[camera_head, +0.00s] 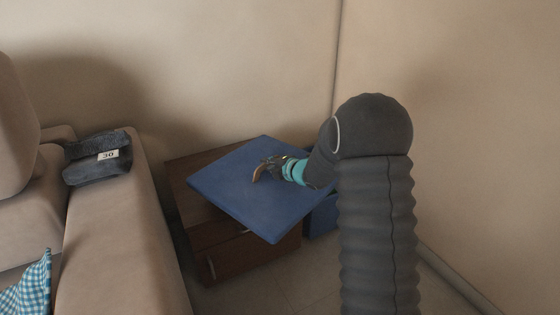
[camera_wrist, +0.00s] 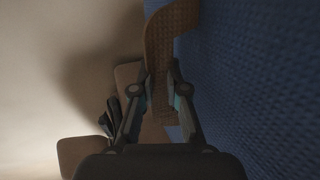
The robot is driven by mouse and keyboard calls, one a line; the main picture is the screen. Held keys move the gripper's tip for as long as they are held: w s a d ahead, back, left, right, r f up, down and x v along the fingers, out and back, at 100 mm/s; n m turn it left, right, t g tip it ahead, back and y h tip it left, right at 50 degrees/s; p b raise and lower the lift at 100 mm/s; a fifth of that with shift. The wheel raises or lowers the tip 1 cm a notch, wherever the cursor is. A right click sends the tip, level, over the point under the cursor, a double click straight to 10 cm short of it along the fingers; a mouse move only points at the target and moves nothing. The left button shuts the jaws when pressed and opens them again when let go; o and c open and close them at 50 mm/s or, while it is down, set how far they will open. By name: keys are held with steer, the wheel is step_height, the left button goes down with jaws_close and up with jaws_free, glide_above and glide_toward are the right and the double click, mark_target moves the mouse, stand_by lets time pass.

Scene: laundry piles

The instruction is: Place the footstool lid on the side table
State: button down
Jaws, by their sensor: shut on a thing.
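The footstool lid (camera_head: 245,205) is a flat blue square with a brown strap handle (camera_wrist: 165,40). My gripper (camera_head: 272,168) is shut on this strap, and in the wrist view the fingers (camera_wrist: 162,88) close around it. The lid's textured blue face fills the right of the wrist view (camera_wrist: 255,75). The side table (camera_head: 225,262) is a dark brown wooden cabinet with drawers. The lid covers much of its top and overhangs its front. I cannot tell whether the lid touches the tabletop; the contact is hidden.
A blue footstool body (camera_head: 321,218) stands on the floor right of the side table, partly hidden. Walls are behind and right.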

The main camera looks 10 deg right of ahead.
mark_target(262, 175)
steer(key=shift+w+a+f, duration=0.25)
steer(key=shift+a+f, duration=0.05)
steer(key=shift+a, duration=0.25)
steer(key=shift+w+a+f, duration=0.25)
steer(key=shift+a, duration=0.3)
steer(key=shift+f, duration=1.95)
steer(key=shift+f, duration=0.1)
steer(key=c, duration=1.6)
jaws_free()
steer(key=shift+f+b, duration=0.2)
steer(key=shift+b, duration=0.1)
steer(key=shift+c, duration=0.2)
steer(key=o, duration=0.4)
steer(key=shift+r, duration=0.1)
steer(key=shift+o, duration=0.2)
